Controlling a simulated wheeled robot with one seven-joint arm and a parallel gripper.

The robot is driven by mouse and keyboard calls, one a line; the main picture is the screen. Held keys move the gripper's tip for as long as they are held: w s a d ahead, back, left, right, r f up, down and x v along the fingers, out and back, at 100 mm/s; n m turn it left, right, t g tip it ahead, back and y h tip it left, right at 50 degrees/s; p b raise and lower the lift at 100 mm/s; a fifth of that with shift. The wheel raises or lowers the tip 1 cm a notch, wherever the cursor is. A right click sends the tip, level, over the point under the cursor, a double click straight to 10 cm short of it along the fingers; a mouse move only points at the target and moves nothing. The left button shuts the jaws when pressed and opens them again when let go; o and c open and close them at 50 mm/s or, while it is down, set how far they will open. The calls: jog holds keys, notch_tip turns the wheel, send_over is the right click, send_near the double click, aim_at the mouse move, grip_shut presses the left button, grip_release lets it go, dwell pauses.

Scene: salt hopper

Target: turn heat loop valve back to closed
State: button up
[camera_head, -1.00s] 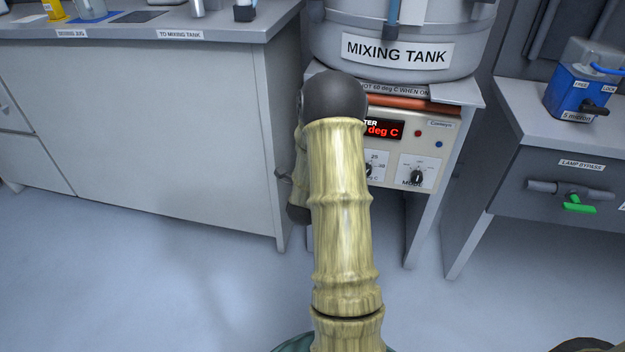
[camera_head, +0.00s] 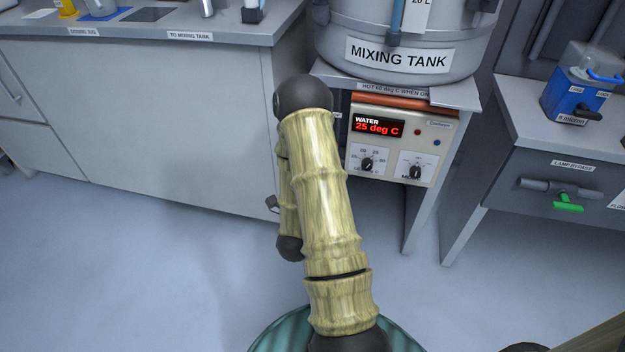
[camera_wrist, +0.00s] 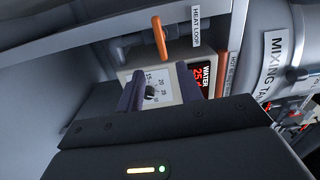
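The heat loop valve's orange handle (camera_wrist: 160,36) shows in the wrist view, beside the HEAT LOOP label (camera_wrist: 196,27). It points roughly up and down in that tilted picture. I cannot tell from this whether the valve is open or closed. My gripper (camera_wrist: 160,84) has its two dark fingers apart, with nothing held between them. The handle appears beyond the fingertips, not touching them. The heater's dial panel shows behind the gap between the fingers. In the head view the valve cannot be seen, and my arm hides most of the gripper.
The heater (camera_head: 398,140) reads 25 deg C and stands under the mixing tank (camera_head: 400,35). A grey counter (camera_head: 150,110) is at left. A lamp bypass valve with a green handle (camera_head: 568,202) is on the right cabinet. Open floor lies in front.

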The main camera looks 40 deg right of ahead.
jog(key=shift+p+v, duration=1.9)
